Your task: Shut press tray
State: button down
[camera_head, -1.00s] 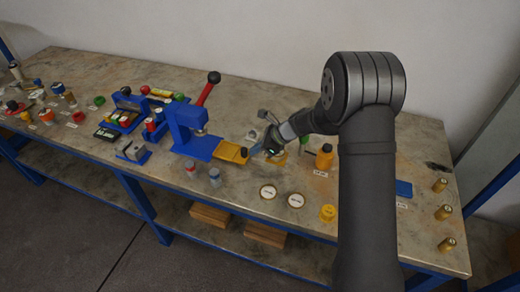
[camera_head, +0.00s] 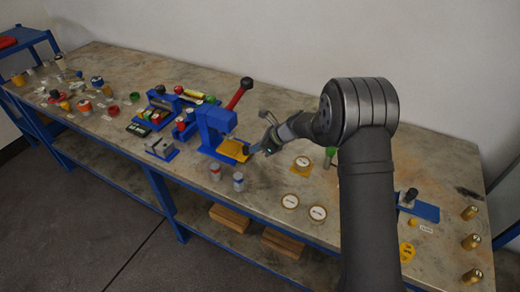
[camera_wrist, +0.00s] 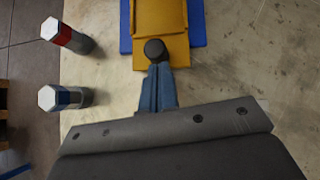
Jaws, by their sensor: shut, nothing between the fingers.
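The blue press (camera_head: 214,127) stands on the bench with a red lever (camera_head: 239,94) topped by a black ball. Its yellow tray (camera_head: 233,149) sits over the blue base and points toward my gripper (camera_head: 257,149). In the wrist view the tray (camera_wrist: 160,22) lies at the top, with a dark round knob (camera_wrist: 155,49) at its near end. My gripper (camera_wrist: 157,72) is shut and empty, its fingertips right at the knob; I cannot tell whether they touch. The tray's inner end is hidden by the press in the head view.
Two small capped vessels, one red-banded (camera_wrist: 67,36) and one blue-banded (camera_wrist: 65,98), stand beside the tray's near side. Brass cylinders (camera_head: 470,242) stand at the far right. Bench behind the tray looks clear.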

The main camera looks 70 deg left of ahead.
jog(key=shift+s+a+r, duration=0.15)
jog(key=shift+s+a, duration=0.05)
jog(key=shift+s, duration=0.15)
jog(key=w+d, duration=0.2)
jog(key=w, duration=0.1)
jog(key=w+d, duration=0.1)
jog(key=shift+w, duration=0.15)
jog(key=v, duration=0.9)
jog(key=shift+d+r, duration=0.15)
jog(key=shift+r, duration=0.05)
jog(key=shift+w, duration=0.1)
jog(key=x, duration=1)
jog(key=shift+s+a, duration=0.75)
jog(key=shift+s, duration=0.25)
jog(key=shift+s+a, duration=0.45)
jog(key=shift+s, duration=0.1)
jog(key=c, duration=2.2)
grip_release()
